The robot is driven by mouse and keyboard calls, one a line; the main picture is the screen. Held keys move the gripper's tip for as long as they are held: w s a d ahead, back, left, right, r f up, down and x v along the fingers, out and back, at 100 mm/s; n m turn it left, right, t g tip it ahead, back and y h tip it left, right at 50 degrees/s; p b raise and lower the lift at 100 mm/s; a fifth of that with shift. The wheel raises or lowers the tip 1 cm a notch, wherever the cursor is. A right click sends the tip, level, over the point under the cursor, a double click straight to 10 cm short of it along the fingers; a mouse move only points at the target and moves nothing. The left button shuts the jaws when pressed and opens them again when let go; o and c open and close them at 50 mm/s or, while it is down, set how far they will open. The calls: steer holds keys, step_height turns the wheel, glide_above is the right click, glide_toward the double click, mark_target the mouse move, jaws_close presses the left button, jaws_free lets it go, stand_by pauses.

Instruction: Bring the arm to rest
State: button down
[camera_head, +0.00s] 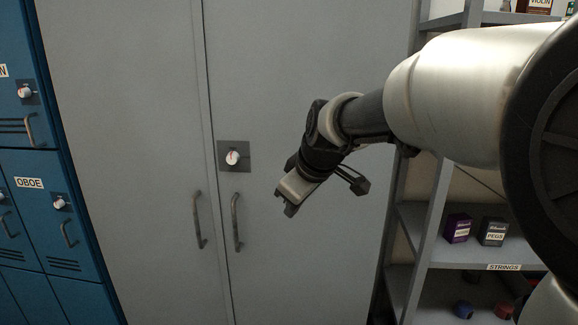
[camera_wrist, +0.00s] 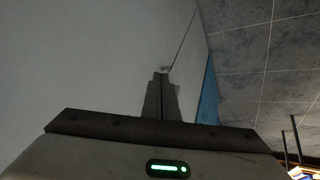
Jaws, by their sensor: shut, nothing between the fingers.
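My gripper (camera_head: 287,206) hangs at the end of my arm, in front of the right door of a grey cabinet (camera_head: 290,60) in the head view. It points down and to the left, to the right of the door handles. In the wrist view, my gripper's fingers (camera_wrist: 161,76) are together, with nothing between them. The gap between the gripper and the cabinet door is hard to judge.
The cabinet has two bar handles (camera_head: 236,222) and a round lock dial (camera_head: 233,157). Blue lockers (camera_head: 30,240) stand at the left. A shelf rack (camera_head: 450,248) at the right holds a purple box (camera_head: 457,228) and a grey box (camera_head: 492,231).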

steer(key=s+d+r+m+h+p, duration=0.1)
steer(key=s+d+m, duration=0.4)
steer(key=s, duration=0.8)
steer(key=s+d+r+m+h+p, duration=0.1)
steer(key=s+d+m+p, duration=0.3)
steer(key=s+d, duration=0.6)
steer(key=s+r+m, duration=0.1)
steer(key=s+m, duration=0.1)
steer(key=s, duration=0.1)
steer(key=shift+r+g+h, duration=0.3)
steer(key=shift+h, duration=0.1)
